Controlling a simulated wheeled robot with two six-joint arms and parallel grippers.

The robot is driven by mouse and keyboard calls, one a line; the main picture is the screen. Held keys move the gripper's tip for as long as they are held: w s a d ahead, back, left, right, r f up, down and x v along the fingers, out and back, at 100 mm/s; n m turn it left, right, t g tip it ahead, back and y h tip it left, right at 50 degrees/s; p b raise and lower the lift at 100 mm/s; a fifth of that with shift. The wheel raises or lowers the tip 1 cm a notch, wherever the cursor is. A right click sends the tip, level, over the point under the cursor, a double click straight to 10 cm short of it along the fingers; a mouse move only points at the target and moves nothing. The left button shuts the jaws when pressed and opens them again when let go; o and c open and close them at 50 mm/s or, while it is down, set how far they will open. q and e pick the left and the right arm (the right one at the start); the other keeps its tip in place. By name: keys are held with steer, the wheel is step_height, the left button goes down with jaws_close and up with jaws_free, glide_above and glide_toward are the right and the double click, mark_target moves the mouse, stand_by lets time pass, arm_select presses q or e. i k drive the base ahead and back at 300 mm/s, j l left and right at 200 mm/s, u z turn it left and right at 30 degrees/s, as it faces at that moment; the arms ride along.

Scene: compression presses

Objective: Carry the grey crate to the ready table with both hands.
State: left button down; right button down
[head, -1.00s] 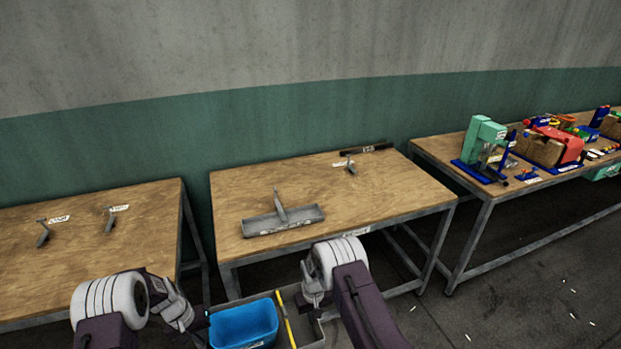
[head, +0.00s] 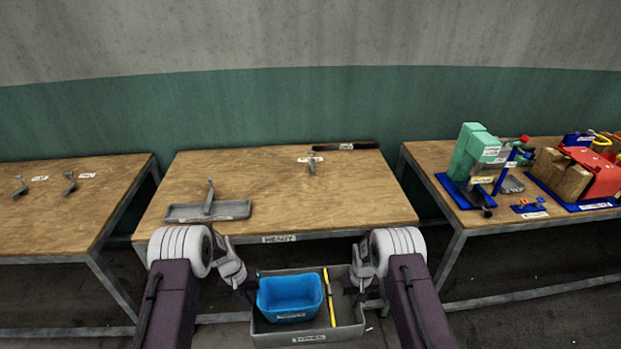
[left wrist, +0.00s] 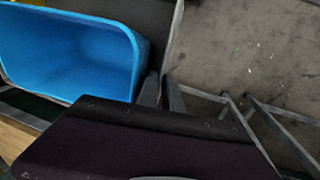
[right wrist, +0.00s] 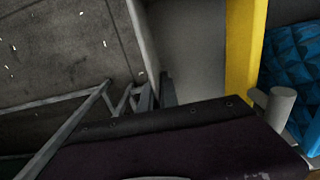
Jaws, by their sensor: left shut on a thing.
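The grey crate (head: 349,332) is in front of the ready table (head: 350,212), with a blue bin (head: 290,297) and a yellow bar-like tool (head: 329,298) inside. It looks level. My left gripper (head: 246,285) is shut on the crate's left wall; its fingers (left wrist: 161,92) show at that wall in the left wrist view. My right gripper (head: 356,288) is at the right wall. In the right wrist view its fingers (right wrist: 156,92) sit on either side of the wall and look shut on it. The crate's underside is hidden.
On the ready table, a grey tray with an upright handle (head: 228,209) stands at left, a small grey piece (head: 312,164) and a dark bar (head: 345,146) at the back. The front right is clear. Other tables stand left (head: 110,190) and right (head: 425,158), the right holding a green press (head: 474,155).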

mark_target(366, 193)
steer(key=l, duration=0.5)
steer(key=i+l, duration=0.15)
steer(key=l, duration=0.9)
steer(key=i, duration=0.05)
